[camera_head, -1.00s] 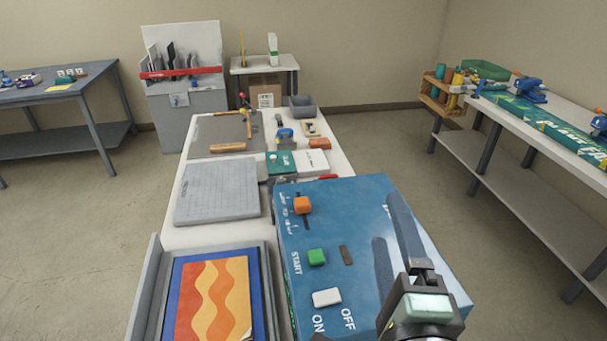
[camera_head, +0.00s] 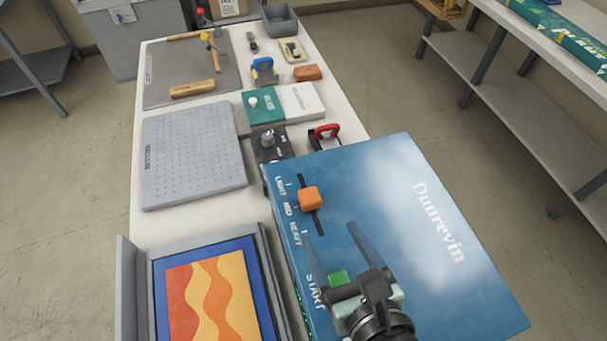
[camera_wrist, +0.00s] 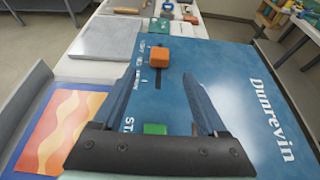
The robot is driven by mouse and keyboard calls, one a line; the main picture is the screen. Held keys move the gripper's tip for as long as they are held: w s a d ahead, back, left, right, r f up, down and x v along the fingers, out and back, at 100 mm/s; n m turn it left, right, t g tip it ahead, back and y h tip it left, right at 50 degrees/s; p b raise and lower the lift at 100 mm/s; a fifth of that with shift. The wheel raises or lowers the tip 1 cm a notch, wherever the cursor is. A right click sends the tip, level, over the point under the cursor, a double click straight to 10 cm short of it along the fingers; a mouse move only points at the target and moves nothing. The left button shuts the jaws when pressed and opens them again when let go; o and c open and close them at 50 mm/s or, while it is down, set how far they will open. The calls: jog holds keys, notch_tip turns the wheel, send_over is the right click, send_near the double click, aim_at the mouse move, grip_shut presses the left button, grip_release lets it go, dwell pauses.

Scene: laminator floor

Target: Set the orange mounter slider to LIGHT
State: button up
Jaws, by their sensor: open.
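The orange slider knob (camera_head: 311,198) sits around the middle of its dark slot on the blue machine's top (camera_head: 400,200), roughly beside MID. Slot shows on both sides of it. LIGHT is printed at the far end, HEAVY at the near end. My gripper (camera_head: 333,238) is open and empty above the panel, on the near side of the knob, over the green START button (camera_head: 339,280). In the wrist view the knob (camera_wrist: 159,57) appears ahead, between the fingertip directions, apart from both fingers. The ON/OFF switch is out of the head view.
A grey tray (camera_head: 128,270) with an orange-and-yellow wavy picture (camera_head: 212,300) lies left of the machine. A grey perforated board (camera_head: 192,155), tools and small boxes cover the white table beyond. A red-handled tool (camera_head: 325,132) stands just behind the machine. The panel's right part is clear.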

aim_at(311, 199)
jog(key=p+x, duration=0.1)
jog(key=x, duration=1.1)
grip_shut()
dwell(1.1)
